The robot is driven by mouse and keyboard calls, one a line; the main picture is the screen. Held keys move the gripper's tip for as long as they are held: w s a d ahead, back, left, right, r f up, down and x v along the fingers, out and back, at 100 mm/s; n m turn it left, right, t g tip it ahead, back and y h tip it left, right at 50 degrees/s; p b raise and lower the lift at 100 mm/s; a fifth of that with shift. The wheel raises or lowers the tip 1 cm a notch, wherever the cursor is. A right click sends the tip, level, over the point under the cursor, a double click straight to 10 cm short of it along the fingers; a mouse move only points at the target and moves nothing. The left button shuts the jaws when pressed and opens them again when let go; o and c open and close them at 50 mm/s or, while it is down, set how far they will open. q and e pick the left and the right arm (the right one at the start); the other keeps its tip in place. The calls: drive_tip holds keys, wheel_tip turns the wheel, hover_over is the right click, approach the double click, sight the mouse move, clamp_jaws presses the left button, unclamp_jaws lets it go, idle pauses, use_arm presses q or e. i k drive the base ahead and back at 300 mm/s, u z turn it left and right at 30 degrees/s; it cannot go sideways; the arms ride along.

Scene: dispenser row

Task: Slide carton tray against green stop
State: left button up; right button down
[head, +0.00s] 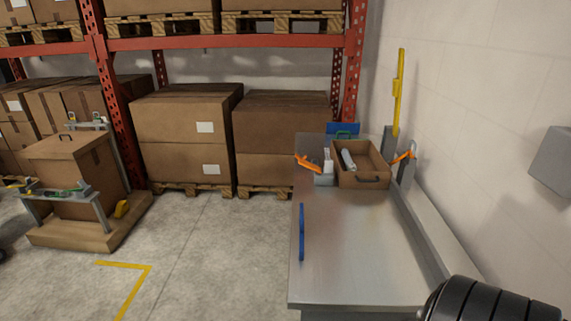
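A brown open-topped tray (350,182), likely the carton tray, sits toward the far end of the grey metal table (345,245). It has a dark handle on its near wall and holds a pale cylindrical item (348,160). Neither of my grippers is in view. A black ribbed link of my arm shows at the lower right.
A grey holder with an orange tool (308,163) stands left of the tray; another orange tool (405,153) is at its right. A blue bar (302,232) runs along the table's left edge. The table's near part is clear.

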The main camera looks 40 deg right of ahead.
sight(357, 162)
drive_tip(key=u, duration=0.3)
drive_tip(key=i, duration=1.5)
drive_tip(key=z, duration=1.2)
drive_tip(key=i, duration=1)
drive_tip(key=z, duration=0.85)
drive_tip(key=i, duration=0.25)
drive_tip(key=z, duration=0.3)
